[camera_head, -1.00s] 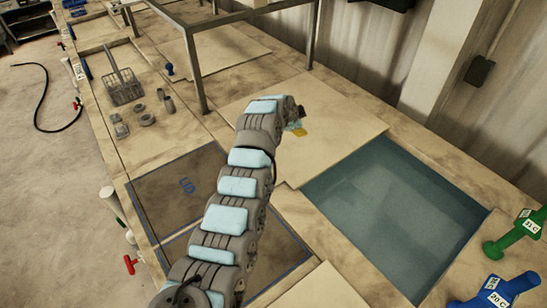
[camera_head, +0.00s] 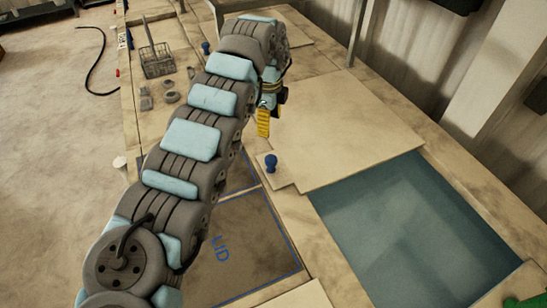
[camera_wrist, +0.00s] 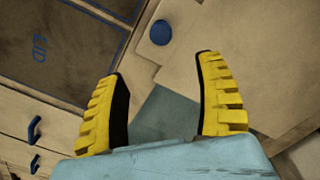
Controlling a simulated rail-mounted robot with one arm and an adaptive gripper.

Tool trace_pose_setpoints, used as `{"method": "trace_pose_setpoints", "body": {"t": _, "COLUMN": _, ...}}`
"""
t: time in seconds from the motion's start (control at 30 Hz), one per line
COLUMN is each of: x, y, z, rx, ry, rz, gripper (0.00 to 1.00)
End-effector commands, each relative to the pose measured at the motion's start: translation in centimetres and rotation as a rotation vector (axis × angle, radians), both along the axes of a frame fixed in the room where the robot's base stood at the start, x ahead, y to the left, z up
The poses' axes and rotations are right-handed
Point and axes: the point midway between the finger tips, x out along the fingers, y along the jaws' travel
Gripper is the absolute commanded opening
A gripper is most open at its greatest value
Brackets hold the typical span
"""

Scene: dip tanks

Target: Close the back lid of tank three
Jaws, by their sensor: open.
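A pale square lid panel (camera_head: 340,125) lies flat beside an open rectangular tank (camera_head: 410,235) with blue-green liquid in it. A round blue knob (camera_head: 271,163) stands on the panel's near corner and also shows in the wrist view (camera_wrist: 161,32). No tank number is readable. My gripper (camera_head: 264,118) hangs above the panel, behind the knob in the head view, with yellow fingers pointing down. In the wrist view my gripper (camera_wrist: 160,68) has its two yellow fingers wide apart and empty, with the knob beyond the fingertips, not between them.
A dark recessed area (camera_head: 250,230) marked "LID" in blue outline lies at the near side. A wire basket (camera_head: 157,65) and small metal parts (camera_head: 170,97) sit at the far left. A metal frame (camera_head: 357,35) stands behind. A green handle (camera_head: 525,302) is at lower right.

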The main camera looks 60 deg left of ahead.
Motion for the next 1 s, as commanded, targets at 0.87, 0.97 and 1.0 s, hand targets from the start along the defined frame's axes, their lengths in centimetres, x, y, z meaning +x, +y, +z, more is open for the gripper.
{"method": "trace_pose_setpoints", "body": {"t": 0.87, "x": 0.2, "y": -0.2, "z": -14.4, "rx": -0.002, "ry": -0.002, "rz": 0.0, "gripper": 0.7}}
{"method": "trace_pose_setpoints", "body": {"t": 0.97, "x": 0.2, "y": -0.1, "z": -15.2, "rx": 0.001, "ry": -0.004, "rz": 0.001, "gripper": 0.7}}
{"method": "trace_pose_setpoints", "body": {"t": 1.0, "x": 0.2, "y": 0.0, "z": -15.5, "rx": 0.001, "ry": -0.004, "rz": 0.002, "gripper": 0.7}}
